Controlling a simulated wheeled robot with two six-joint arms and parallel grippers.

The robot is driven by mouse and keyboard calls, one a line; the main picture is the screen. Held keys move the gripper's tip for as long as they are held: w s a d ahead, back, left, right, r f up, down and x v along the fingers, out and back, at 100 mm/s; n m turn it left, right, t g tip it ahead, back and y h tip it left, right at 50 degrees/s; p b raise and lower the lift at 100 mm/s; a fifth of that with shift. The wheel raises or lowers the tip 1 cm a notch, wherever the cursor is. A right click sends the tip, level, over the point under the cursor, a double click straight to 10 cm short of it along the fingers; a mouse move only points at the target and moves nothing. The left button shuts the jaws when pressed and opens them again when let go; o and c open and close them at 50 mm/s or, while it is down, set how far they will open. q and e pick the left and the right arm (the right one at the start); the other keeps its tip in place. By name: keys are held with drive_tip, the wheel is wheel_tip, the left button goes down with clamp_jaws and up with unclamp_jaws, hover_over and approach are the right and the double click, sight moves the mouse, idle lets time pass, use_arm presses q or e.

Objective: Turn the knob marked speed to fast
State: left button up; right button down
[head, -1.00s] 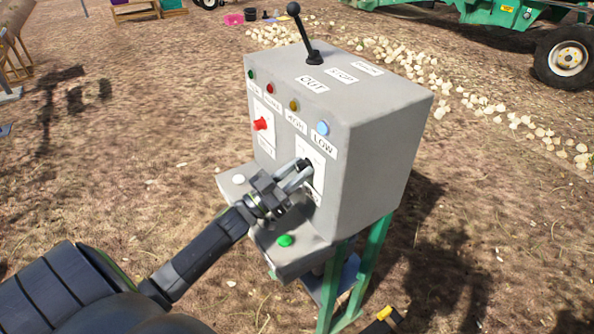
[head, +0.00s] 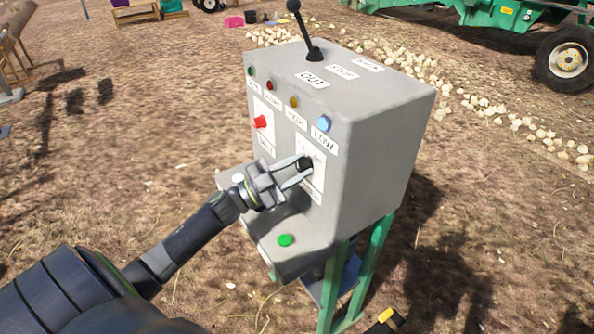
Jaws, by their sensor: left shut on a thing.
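The black knob (head: 304,164) sits on a white dial plate (head: 318,172) on the front of the grey control box (head: 375,140), below the LOW label. My left gripper (head: 300,173) is in front of the plate with its fingers around the knob, shut on it. The fingers partly hide the knob and the plate. The plate's markings are too small to read, so the knob's pointing cannot be told.
A red knob (head: 261,121) is left of the dial. A black lever (head: 302,30) rises from the box top. A green button (head: 285,240) is on the lower ledge. Onions (head: 450,88) lie in a row behind. Open dry ground surrounds the box.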

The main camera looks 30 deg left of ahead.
use_arm(q)
drive_tip(key=m+g, duration=0.1)
drive_tip(key=m, duration=0.2)
drive_tip(key=m+g+h, duration=0.1)
drive_tip(key=m+g, duration=0.1)
drive_tip(key=m, duration=0.2)
drive_tip(key=m+g, duration=0.1)
drive_tip(key=m, duration=0.3)
drive_tip(key=shift+a+r+m+g, duration=0.1)
drive_tip(key=shift+r+m+g, duration=0.05)
drive_tip(key=shift+m+g, duration=0.45)
drive_tip(key=shift+m, duration=0.6)
drive_tip(key=shift+y, duration=0.3)
drive_tip(key=o, duration=1)
drive_tip(key=shift+s+a, duration=0.25)
drive_tip(key=v, duration=1.6)
drive_tip(key=shift+s+a, duration=0.2)
drive_tip(key=shift+a, duration=0.1)
